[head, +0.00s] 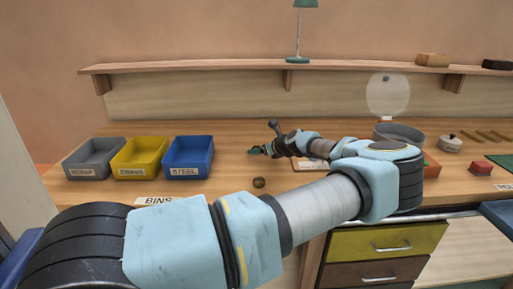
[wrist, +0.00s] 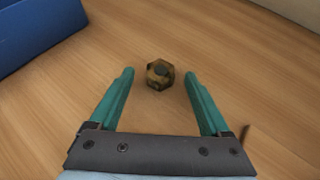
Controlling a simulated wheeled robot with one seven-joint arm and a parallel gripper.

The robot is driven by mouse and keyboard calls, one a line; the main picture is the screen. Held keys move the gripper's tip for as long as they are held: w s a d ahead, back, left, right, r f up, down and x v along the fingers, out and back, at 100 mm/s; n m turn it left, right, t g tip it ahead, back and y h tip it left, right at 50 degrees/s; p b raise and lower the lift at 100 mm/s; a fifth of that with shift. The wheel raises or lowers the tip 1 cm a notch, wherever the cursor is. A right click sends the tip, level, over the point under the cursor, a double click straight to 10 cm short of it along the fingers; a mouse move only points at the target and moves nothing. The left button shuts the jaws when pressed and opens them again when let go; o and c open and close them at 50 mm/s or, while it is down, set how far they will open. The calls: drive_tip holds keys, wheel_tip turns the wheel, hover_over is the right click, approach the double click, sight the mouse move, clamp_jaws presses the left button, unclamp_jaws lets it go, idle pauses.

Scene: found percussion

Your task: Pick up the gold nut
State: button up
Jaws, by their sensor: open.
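The gold nut (wrist: 160,74) lies on the wooden tabletop, a dark-speckled brass-coloured hexagon with a dark centre. In the wrist view it appears between the tips of my gripper (wrist: 159,73), whose two teal fingers stand open on either side with nothing held. I see no contact with either finger. In the head view a small dark gold piece that looks like the nut (head: 259,183) sits near the table's front edge, right of the blue bin. My gripper (head: 256,150) shows behind it there, small and partly hidden by its own wrist; its height above the table is hard to judge.
Grey (head: 94,158), yellow (head: 140,157) and blue (head: 188,157) bins stand at the left. The blue bin (wrist: 32,32) also fills the wrist view's upper left corner. A round grey pan (head: 398,134) and a red block (head: 481,169) are at the right. Table around the nut is clear.

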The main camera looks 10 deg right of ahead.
drive_tip(key=shift+w, duration=0.1)
clamp_jaws()
idle(0.7)
